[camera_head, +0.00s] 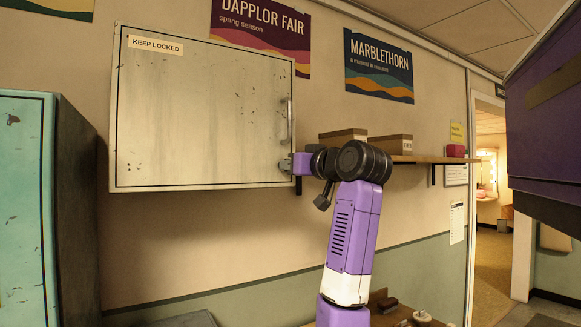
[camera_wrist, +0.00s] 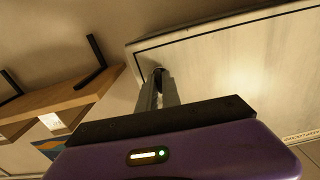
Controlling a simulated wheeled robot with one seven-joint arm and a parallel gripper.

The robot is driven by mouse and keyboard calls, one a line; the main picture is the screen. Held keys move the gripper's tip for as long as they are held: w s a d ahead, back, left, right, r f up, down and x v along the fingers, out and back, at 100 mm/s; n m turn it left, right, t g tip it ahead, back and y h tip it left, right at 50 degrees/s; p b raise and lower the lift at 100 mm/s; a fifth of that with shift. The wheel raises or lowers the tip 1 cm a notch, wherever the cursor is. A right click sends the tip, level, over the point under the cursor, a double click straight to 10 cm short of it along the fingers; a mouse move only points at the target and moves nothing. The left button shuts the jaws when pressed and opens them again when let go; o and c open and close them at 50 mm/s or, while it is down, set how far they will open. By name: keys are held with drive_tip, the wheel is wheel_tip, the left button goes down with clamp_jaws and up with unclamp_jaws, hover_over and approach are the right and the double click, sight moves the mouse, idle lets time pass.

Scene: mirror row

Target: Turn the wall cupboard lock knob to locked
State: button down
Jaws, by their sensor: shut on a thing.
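The wall cupboard (camera_head: 200,110) is a pale, worn metal box on the wall with a "KEEP LOCKED" label (camera_head: 155,45). Its door looks closed, with a bar handle (camera_head: 289,122) near the right edge. My gripper (camera_head: 288,165) is at the lower right corner of the door. In the wrist view my gripper (camera_wrist: 158,84) has its fingers close together on the small dark lock knob (camera_wrist: 158,72) near the door's edge. The fingers hide most of the knob, so I cannot tell which way it is turned.
A wall shelf (camera_head: 430,159) with boxes (camera_head: 390,145) is right of the cupboard, behind my arm. A teal locker (camera_head: 22,200) stands at left. A purple cabinet (camera_head: 545,120) juts in at upper right. A bench with small items (camera_head: 385,303) lies below my arm.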

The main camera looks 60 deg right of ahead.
drive_tip(key=shift+n, duration=0.3)
idle(0.4)
drive_tip(key=c, duration=1.5)
unclamp_jaws()
drive_tip(key=shift+c, duration=0.2)
drive_tip(key=b+v, duration=0.2)
drive_tip(key=v, duration=0.6)
drive_tip(key=shift+d+r, duration=0.1)
